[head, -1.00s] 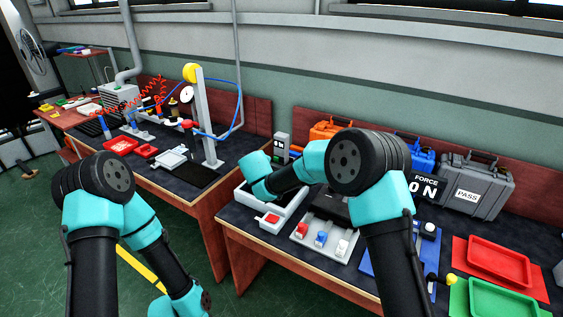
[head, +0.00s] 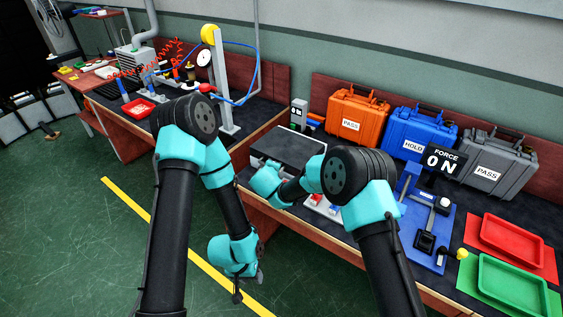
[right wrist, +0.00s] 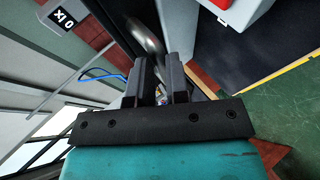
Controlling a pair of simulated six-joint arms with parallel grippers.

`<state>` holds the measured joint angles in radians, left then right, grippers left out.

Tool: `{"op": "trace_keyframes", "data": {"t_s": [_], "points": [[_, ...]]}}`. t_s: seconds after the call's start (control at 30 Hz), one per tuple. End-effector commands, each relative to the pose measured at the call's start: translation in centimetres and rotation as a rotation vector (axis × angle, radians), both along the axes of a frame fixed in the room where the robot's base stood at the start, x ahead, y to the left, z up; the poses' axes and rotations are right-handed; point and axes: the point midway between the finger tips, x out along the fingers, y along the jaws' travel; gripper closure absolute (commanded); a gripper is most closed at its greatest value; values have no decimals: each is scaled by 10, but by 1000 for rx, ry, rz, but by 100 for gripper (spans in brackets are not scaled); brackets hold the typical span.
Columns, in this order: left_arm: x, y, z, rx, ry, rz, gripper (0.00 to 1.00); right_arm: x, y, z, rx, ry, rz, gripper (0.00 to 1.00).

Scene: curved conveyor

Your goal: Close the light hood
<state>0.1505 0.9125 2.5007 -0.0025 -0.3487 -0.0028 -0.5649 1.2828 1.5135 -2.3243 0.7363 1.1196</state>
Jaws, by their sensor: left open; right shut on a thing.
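The light hood (head: 292,147) appears as a dark grey flat panel on the right-hand bench in the head view, partly hidden by my right arm. My right wrist is at its near left edge, and the right fingertips are hidden there. In the right wrist view my right gripper (right wrist: 158,62) is shut, with a blurred silvery rounded bar at its fingers; I cannot tell for certain whether it is the hood's handle. My left gripper (head: 249,284) is open and empty, hanging low over the floor in front of the bench.
Small red and white switches (head: 312,200) stand just in front of the hood. Orange (head: 357,115), blue (head: 418,138) and grey (head: 494,168) cases line the back. A blue fixture (head: 430,228), red tray (head: 518,240) and green tray (head: 513,286) are to the right.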

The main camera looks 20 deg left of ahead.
Motion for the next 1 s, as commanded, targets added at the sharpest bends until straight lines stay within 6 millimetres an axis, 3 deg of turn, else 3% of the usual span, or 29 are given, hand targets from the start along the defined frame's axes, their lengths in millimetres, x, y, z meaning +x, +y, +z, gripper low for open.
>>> {"op": "trace_keyframes", "data": {"t_s": [0.03, 0.2, 0.6, 0.63, 0.7, 0.87, 1.0], "points": [[0, 0, 0, 0, 0, 0, 57, -3, 0, -13, -2, 14, 2, 100], [0, 0, 0, 0, 0, 0, 57, -4, 0, -26, -3, 23, 3, 100], [0, 0, 0, 0, 0, 0, 57, -3, -2, -30, -2, 29, -1, 100], [0, 0, 0, 0, 0, 0, 57, -3, -2, -30, -2, 29, -1, 83], [0, 0, 0, 0, 0, 0, 57, -3, -2, -30, -2, 29, -1, 74], [0, 0, 0, 0, 0, 0, 57, -3, -2, -30, -3, 29, -2, 61], [0, 0, 0, 0, 0, 0, 57, -3, -2, -30, -3, 28, -2, 60]]}}
